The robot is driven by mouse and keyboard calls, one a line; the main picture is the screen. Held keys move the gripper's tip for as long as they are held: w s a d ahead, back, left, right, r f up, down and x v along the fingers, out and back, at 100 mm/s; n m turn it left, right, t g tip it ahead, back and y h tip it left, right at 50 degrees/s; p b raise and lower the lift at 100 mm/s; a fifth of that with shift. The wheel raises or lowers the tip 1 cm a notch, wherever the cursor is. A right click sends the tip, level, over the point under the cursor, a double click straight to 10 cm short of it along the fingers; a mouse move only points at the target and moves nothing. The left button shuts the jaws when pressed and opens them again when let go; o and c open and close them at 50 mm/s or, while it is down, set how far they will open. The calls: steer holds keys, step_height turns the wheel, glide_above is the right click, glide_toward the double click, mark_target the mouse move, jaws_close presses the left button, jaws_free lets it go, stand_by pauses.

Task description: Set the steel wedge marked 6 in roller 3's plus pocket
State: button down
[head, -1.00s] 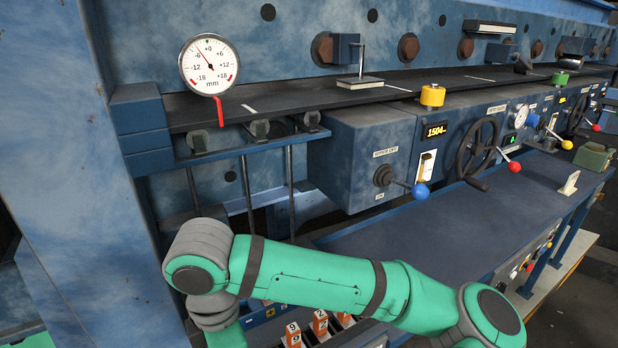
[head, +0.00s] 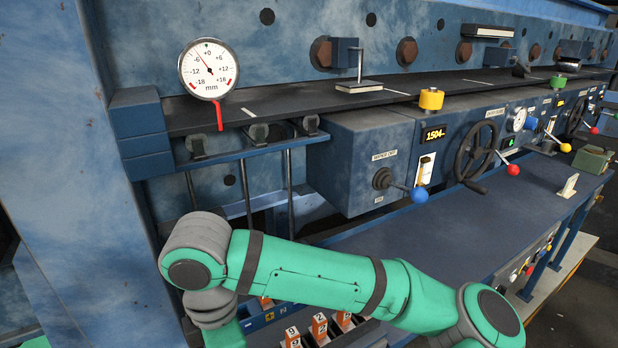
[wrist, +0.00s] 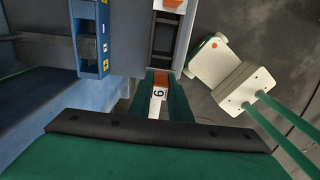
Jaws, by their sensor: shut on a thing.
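The steel wedge marked 6 (wrist: 158,93) shows in the wrist view, with a white number label and an orange part at its far end. My gripper (wrist: 160,88) has its two green fingers shut on this wedge, one on each side. In the head view my gripper is hidden below my green arm. A blue holder with yellow labels (wrist: 90,40) lies at the upper left of the wrist view, apart from the wedge. I cannot tell which pocket is roller 3's plus pocket.
A rack (head: 320,331) of several orange-ended numbered wedges shows under my arm in the head view. A blue bench top (head: 500,215) runs to the right. Above it are a handwheel (head: 476,150), a blue-knobbed lever (head: 420,194) and a dial gauge (head: 208,69).

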steer(key=shift+w+r, duration=0.15)
steer(key=shift+r, duration=1)
steer(key=shift+a+r, duration=0.15)
steer(key=shift+r, duration=1.15)
